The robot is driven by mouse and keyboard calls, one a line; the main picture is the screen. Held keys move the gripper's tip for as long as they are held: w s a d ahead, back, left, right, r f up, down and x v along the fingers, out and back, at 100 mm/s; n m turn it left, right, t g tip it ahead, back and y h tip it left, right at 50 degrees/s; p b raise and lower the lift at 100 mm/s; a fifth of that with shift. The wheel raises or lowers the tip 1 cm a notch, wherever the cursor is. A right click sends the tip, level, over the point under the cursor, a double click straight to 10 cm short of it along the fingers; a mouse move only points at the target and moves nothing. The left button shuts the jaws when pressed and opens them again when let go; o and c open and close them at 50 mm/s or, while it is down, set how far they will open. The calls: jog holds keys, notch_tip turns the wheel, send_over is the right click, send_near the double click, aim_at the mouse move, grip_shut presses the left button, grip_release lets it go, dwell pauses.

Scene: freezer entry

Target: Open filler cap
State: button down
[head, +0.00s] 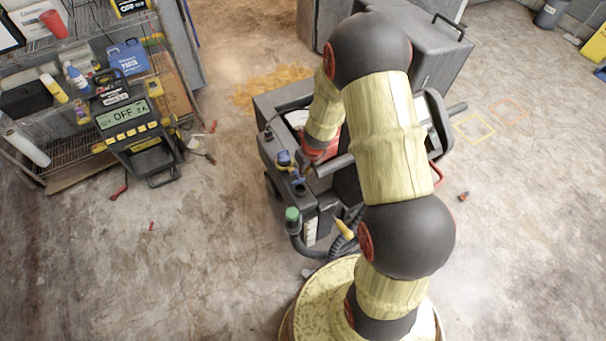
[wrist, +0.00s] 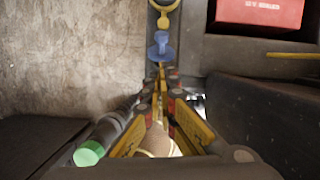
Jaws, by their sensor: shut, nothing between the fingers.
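A dark grey machine (head: 278,97) stands under my arm. On its top edge is a blue cap-like piece with yellow on it (head: 284,158). In the wrist view, a blue piece (wrist: 162,45) lies just beyond my fingertips, below a yellow ring (wrist: 164,14). A green cap (head: 292,214) sits on a black hose end; it also shows at the lower left of the wrist view (wrist: 88,153). No label shows which is the filler cap. My gripper (head: 306,169) is shut and empty, close to the blue piece; its fingertips (wrist: 161,76) point at it. Contact cannot be told.
A dark box with a handle (head: 440,45) stands behind my arm. A red box (wrist: 260,12) is at the wrist view's top right. The concrete floor at lower left is mostly clear.

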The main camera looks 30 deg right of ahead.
aim_at(295, 171)
jog(key=b+x, duration=0.4)
jog(key=x, duration=0.6)
jog(key=shift+b, duration=0.35)
jog(key=shift+w+r+p, duration=0.3)
jog(key=shift+w+p, duration=0.2)
jog(key=shift+p, duration=0.55)
jog(key=shift+w+r+p, duration=0.2)
jog(key=shift+w+p, duration=0.15)
jog(key=shift+p, duration=0.3)
jog(key=shift+w+r+p, duration=0.15)
jog(key=shift+w+p, duration=0.65)
jog(key=shift+p, duration=0.45)
jog(key=shift+w+f+p, duration=0.15)
jog(key=shift+w+p, duration=0.55)
jog(key=shift+w+f+p, duration=0.15)
jog(key=shift+w+p, duration=0.5)
jog(key=shift+w, duration=0.05)
jog(key=shift+w+r+p, duration=0.15)
jog(key=shift+w+p, duration=0.05)
jog(key=shift+p, duration=0.25)
jog(key=shift+w+r+p, duration=0.2)
jog(key=shift+w+p, duration=0.3)
jog(key=shift+p, duration=0.4)
